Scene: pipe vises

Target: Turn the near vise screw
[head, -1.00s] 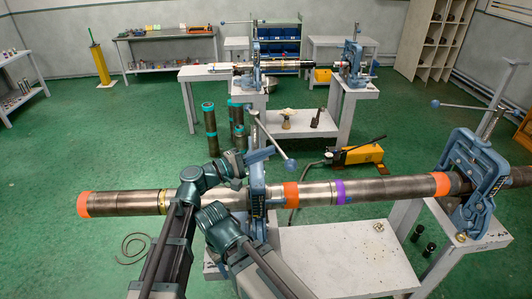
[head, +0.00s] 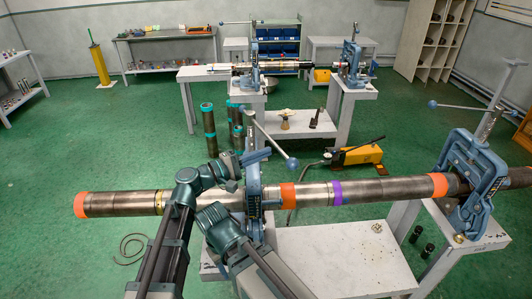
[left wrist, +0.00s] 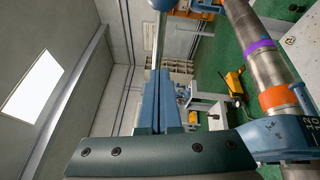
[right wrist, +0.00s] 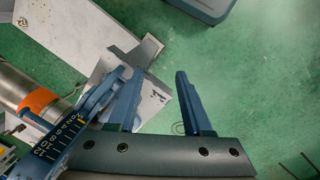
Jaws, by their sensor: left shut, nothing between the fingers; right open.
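The near vise (head: 255,200) is a blue frame clamped around a long steel pipe (head: 118,203). Its screw bar (head: 272,141) slants above it, with a ball at each end. My left gripper (head: 260,155) is shut and empty beside the bar, just above the vise. In the left wrist view its closed fingers (left wrist: 164,75) line up with a steel rod (left wrist: 158,35); I cannot tell whether they touch it. The vise body (left wrist: 280,135) shows at lower right. My right gripper (right wrist: 160,78) is open and empty, beside the vise's scale plate (right wrist: 62,132). It is hidden in the head view.
A second blue vise (head: 475,175) holds the pipe at right. A white table (head: 345,260) stands under the pipe. A yellow pump (head: 357,154) and upright pipes (head: 209,130) stand on the green floor behind. A coil (head: 132,247) lies at left.

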